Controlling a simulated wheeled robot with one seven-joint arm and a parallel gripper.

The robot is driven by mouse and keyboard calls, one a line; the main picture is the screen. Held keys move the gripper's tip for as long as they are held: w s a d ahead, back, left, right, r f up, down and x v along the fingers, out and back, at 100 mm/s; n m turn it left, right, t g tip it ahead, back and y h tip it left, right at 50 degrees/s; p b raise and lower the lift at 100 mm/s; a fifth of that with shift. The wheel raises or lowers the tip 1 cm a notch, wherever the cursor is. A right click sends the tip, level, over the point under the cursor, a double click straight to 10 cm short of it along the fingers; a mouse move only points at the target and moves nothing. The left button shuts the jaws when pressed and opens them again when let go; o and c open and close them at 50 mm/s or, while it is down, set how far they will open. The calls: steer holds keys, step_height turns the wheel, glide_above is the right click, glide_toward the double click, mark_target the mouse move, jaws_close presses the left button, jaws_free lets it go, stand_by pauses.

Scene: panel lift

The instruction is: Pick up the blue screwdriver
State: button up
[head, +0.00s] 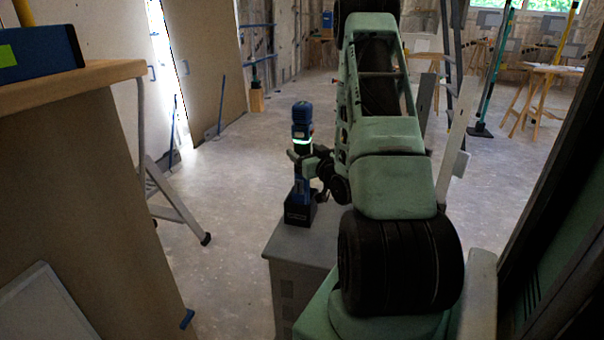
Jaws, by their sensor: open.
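The blue screwdriver (302,114) stands upright on the grey cabinet (300,245), with a dark block at its foot. A lit green-white ring shows below its blue top. My gripper (303,157) is at the screwdriver's middle, reaching in from the right. Its jaws are open, and parts of it cover the middle of the screwdriver. I cannot tell whether the fingers touch it.
A wooden-topped counter (70,85) with a blue box (40,52) is on the left. A stepladder leg (180,205) stands on the floor left of the cabinet. Wooden stools or trestles (540,85) are at the back right. The floor between is mostly clear.

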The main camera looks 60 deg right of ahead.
steer(key=x, duration=0.4)
steer(key=shift+w+d+f, duration=0.1)
steer(key=shift+w+d, duration=0.05)
steer(key=shift+w, duration=0.05)
steer(key=shift+c, duration=0.3)
jaws_close()
step_height(320, 180, up, 10)
steer(key=shift+r+p, duration=0.15)
steer(key=shift+p, duration=0.95)
